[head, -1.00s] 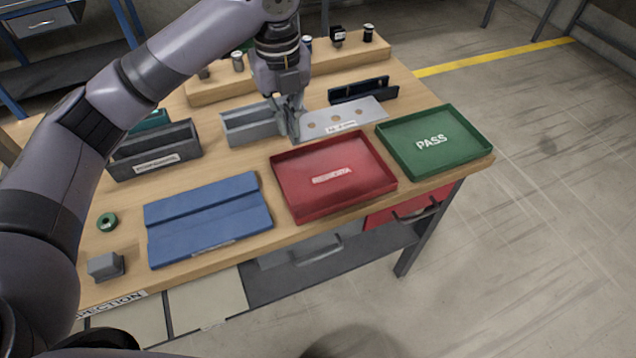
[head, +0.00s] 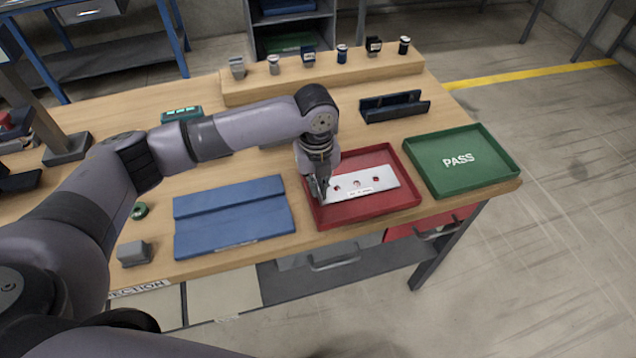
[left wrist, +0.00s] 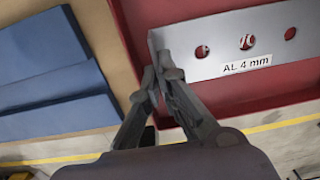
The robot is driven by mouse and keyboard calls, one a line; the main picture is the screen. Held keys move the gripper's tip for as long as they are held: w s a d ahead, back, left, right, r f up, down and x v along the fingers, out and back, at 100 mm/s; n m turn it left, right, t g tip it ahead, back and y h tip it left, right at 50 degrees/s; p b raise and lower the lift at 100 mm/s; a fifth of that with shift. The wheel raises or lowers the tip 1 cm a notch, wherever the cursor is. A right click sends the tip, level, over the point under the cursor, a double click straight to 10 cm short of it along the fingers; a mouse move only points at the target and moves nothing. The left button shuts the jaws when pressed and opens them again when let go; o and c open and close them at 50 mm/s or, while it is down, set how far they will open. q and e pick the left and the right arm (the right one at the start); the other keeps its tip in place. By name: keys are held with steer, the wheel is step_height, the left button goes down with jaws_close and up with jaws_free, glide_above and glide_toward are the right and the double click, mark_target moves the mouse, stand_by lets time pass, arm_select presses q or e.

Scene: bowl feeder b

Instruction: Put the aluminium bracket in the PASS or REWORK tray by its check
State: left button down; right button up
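The aluminium bracket (head: 362,188) is a pale metal plate with a row of three holes and a label reading "AL 4 mm" in the left wrist view (left wrist: 225,52). It is within the outline of the red tray (head: 392,206); whether it rests on the tray floor or hangs just above it, I cannot tell. My left gripper (head: 322,190) is at the bracket's left end, its fingertips (left wrist: 158,78) closed on the edge there. The green PASS tray (head: 487,178) is empty, to the right of the red one. The red tray's lettering is covered. My right gripper is out of view.
A blue stepped block (head: 232,215) lies left of the red tray. A grey block (head: 133,253) and a green ring (head: 139,211) are farther left. A dark channel-shaped holder (head: 394,108) and a wooden riser (head: 290,90) with several small parts stand behind.

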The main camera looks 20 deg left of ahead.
arm_select(q)
steer(key=shift+f, duration=0.1)
steer(key=c, duration=2.3)
jaws_free()
steer(key=shift+f, duration=0.1)
steer(key=shift+o, duration=1.1)
step_height(320, 180, up, 13)
steer(key=b, duration=0.2)
steer(key=shift+f, duration=0.2)
steer(key=shift+f, duration=0.1)
